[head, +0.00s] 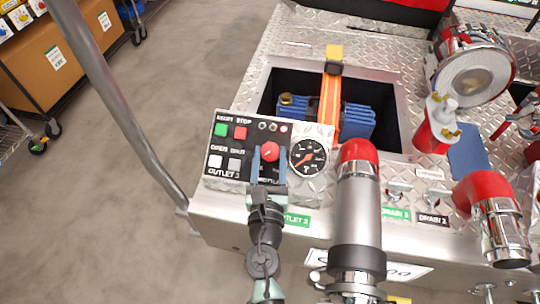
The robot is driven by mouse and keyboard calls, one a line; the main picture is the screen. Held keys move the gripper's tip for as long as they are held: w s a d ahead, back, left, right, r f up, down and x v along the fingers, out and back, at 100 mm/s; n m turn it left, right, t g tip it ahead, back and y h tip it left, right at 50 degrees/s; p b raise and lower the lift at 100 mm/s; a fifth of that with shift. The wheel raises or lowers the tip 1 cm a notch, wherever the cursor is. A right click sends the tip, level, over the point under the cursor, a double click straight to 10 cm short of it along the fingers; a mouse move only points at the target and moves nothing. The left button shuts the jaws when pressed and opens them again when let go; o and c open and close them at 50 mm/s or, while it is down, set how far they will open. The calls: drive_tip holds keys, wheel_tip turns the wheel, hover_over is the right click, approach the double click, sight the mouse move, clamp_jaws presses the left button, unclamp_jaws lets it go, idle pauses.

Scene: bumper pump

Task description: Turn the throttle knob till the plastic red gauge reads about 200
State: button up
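The red throttle knob (269,152) sits on the black control panel (222,171), below a row of small lights. My gripper (269,158) is at the knob, with one blue-grey finger on each side of it. The fingers are apart, but I cannot tell whether they press on the knob. The round gauge (308,157) is just right of the knob, with a dark rim, a dark face and an orange-red needle. The needle points to the lower left. The dial numbers are too small to read. My gripper hides the panel's lower right part.
Green, red, white and grey buttons (221,129) are left of the knob. A red-capped metal pipe (358,205) stands close right of the gauge. Behind the panel is an opening with a blue engine block (356,121) and an orange strap (330,97). Open floor lies left.

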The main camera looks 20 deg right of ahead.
clamp_jaws()
drive_tip(key=shift+m+g+h, duration=0.3)
drive_tip(key=shift+m+h, duration=0.1)
drive_tip(key=m+h, duration=0.1)
drive_tip(key=m+g+h, duration=0.1)
drive_tip(key=m+h+b, duration=0.1)
drive_tip(key=shift+w+a+m+g, duration=0.2)
drive_tip(key=shift+a+m+g, duration=0.1)
drive_tip(key=shift+g, duration=0.1)
drive_tip(key=m+g+h, duration=0.1)
drive_tip(key=m, duration=0.1)
drive_tip(key=m+g+h, duration=0.1)
drive_tip(key=m+g, duration=0.1)
drive_tip(key=m+g+h+b, duration=0.1)
drive_tip(key=m+g, duration=0.1)
drive_tip(key=shift+w+a+h, duration=0.15)
drive_tip(key=shift+w+h, duration=0.1)
drive_tip(key=shift+h, duration=0.05)
drive_tip(key=m+g+b, duration=0.1)
drive_tip(key=m+g, duration=0.1)
drive_tip(key=m+g+b, duration=0.1)
drive_tip(key=m+g, duration=0.2)
drive_tip(key=shift+w+r+m+h, duration=0.1)
drive_tip(key=shift+w+m+h, duration=0.1)
drive_tip(key=shift+m+h, duration=0.15)
drive_tip(key=shift+r+m+g+b, duration=0.1)
drive_tip(key=shift+m+g+b, duration=0.5)
drive_tip(key=shift+m+g, duration=1.1)
